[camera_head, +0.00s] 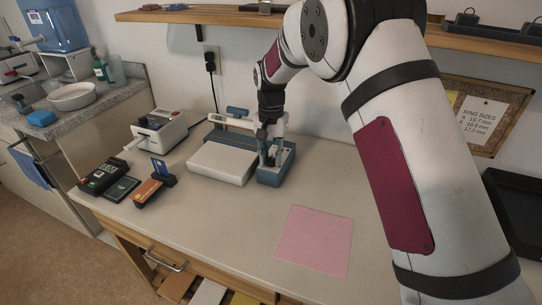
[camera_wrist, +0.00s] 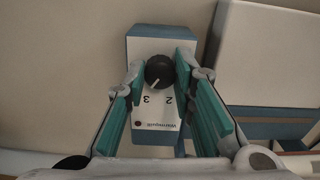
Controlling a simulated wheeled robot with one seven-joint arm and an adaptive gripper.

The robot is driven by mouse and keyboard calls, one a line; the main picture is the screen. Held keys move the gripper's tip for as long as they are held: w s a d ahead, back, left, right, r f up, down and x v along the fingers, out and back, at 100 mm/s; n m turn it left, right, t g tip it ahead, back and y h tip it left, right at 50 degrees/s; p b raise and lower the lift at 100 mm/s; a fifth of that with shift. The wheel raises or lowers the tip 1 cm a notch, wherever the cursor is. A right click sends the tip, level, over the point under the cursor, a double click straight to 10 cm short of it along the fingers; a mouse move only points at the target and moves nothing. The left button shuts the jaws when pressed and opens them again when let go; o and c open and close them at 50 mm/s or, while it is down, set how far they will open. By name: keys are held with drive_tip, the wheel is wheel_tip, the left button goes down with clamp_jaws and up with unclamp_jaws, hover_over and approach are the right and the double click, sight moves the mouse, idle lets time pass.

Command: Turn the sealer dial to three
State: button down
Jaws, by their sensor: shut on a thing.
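The sealer (camera_head: 222,162) is a white and blue unit on the worktop in the head view. Its blue-sided control box (camera_head: 283,176) is at its right end. In the wrist view the black round dial (camera_wrist: 160,71) is on the white panel, with the numbers 2 and 3 printed below it. The dial's white pointer line slants down and left, toward the 3. My gripper (camera_head: 268,140) reaches down onto the control box and hides the dial in the head view. In the wrist view its teal fingers (camera_wrist: 161,66) are shut on the dial, one at each side.
A white machine (camera_head: 157,130), a card terminal (camera_head: 103,177) and a card holder (camera_head: 154,184) stand left of the sealer. A pink sheet (camera_head: 315,240) lies flat in front. A wall shelf (camera_head: 200,16) runs above. The worktop around the pink sheet is clear.

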sight(271, 159)
drive_tip(key=c, duration=1.3)
unclamp_jaws()
drive_tip(key=shift+c, duration=0.2)
drive_tip(key=shift+r, duration=0.15)
wheel_tip(271, 159, up, 12)
drive_tip(key=s+d+r+n+t+p, duration=0.1)
drive_tip(key=s+d+r+p, duration=0.1)
drive_tip(key=s+d+r, duration=0.55)
drive_tip(key=s+d+r+n+t+p, duration=0.15)
drive_tip(key=s+d+r, duration=0.35)
drive_tip(key=s+r, duration=0.5)
drive_tip(key=s+d+f+t+p, duration=0.1)
drive_tip(key=s+d+p, duration=0.1)
drive_tip(key=s, duration=1)
drive_tip(key=s+d+f+n+p, duration=0.1)
drive_tip(key=s+d+p, duration=0.2)
drive_tip(key=s, duration=1)
drive_tip(key=shift+s+d+t, duration=0.15)
drive_tip(key=shift+d+t, duration=0.2)
drive_tip(key=shift+d, duration=0.35)
